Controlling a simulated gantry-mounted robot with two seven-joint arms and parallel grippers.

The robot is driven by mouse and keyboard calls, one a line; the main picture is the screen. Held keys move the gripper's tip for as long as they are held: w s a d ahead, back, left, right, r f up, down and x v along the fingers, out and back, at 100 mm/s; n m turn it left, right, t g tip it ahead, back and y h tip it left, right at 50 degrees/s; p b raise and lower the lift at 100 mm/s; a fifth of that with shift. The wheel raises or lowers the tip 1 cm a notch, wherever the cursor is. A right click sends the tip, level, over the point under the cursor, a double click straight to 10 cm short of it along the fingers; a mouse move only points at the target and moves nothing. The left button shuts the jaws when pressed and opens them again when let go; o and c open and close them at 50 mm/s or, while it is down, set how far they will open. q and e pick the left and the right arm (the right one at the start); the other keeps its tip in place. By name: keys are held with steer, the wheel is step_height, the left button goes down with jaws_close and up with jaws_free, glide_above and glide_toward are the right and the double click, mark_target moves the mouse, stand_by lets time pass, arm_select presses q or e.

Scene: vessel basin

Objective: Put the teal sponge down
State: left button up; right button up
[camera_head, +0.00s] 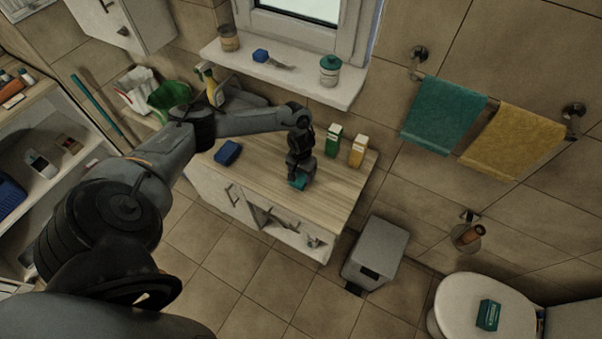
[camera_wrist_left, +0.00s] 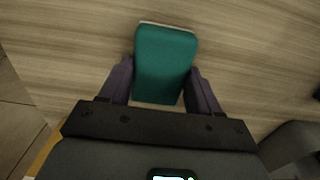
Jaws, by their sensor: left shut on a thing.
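The teal sponge (camera_wrist_left: 165,62) is between the two fingers of my left gripper (camera_wrist_left: 162,85) in the left wrist view, with a pale edge showing at its far end. The gripper is shut on it. In the head view my left gripper (camera_head: 300,176) points down over the wooden countertop (camera_head: 335,187), and a bit of the teal sponge (camera_head: 299,183) shows at its tip. The sponge is at or just above the counter; I cannot tell if it touches. My right gripper is not in view.
A blue sponge (camera_head: 228,153) lies on the counter to the left. The counter's front right is clear. A grey bin (camera_head: 377,252) stands on the floor beside the cabinet.

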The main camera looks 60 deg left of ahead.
arm_select(q)
steer(key=o, duration=0.9)
steer(key=shift+f, duration=0.15)
steer(key=shift+o, duration=0.2)
